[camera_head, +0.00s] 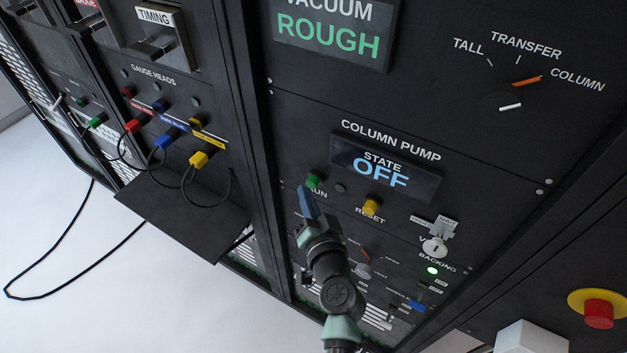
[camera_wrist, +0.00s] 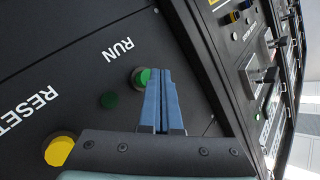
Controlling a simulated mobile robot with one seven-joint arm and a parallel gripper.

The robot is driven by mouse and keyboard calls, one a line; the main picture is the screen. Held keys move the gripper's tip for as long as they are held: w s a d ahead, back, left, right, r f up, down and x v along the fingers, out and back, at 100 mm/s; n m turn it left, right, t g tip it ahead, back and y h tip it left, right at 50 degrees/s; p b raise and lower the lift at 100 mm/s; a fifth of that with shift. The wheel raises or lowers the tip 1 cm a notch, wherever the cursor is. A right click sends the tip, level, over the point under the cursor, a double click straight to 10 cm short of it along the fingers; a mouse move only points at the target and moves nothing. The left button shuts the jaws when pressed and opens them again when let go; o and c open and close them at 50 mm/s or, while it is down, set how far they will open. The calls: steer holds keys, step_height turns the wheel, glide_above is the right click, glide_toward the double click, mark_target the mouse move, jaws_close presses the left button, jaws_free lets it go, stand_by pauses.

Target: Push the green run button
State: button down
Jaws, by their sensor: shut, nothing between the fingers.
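The green run button (camera_head: 313,181) is on the black column pump panel, below the display (camera_head: 386,167) that reads STATE OFF. It also shows in the wrist view (camera_wrist: 141,78), partly hidden behind the blue fingertips. My gripper (camera_head: 303,190) is shut and empty, its blue fingers pointing at the panel. In the head view the fingertips are just below and left of the run button. In the wrist view my gripper (camera_wrist: 158,72) overlaps the button's right side. I cannot tell whether they touch.
A darker green round part (camera_head: 340,187) sits right of the run button, then the yellow reset button (camera_head: 371,206). A key switch (camera_head: 435,245) is lower right. A red emergency button (camera_head: 599,312) is at far right. Cables with coloured plugs (camera_head: 199,158) hang on the left cabinet.

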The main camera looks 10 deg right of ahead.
steer(key=shift+w+d+b, duration=0.35)
steer(key=shift+w+b, duration=0.05)
steer(key=shift+w, duration=0.05)
stand_by(0.7)
steer(key=shift+s+a, duration=0.65)
steer(key=shift+s, duration=0.2)
steer(key=s+a+p, duration=0.1)
steer(key=s+a, duration=0.2)
steer(key=s, duration=0.2)
steer(key=shift+a, duration=0.25)
steer(key=shift+w, duration=0.1)
stand_by(0.4)
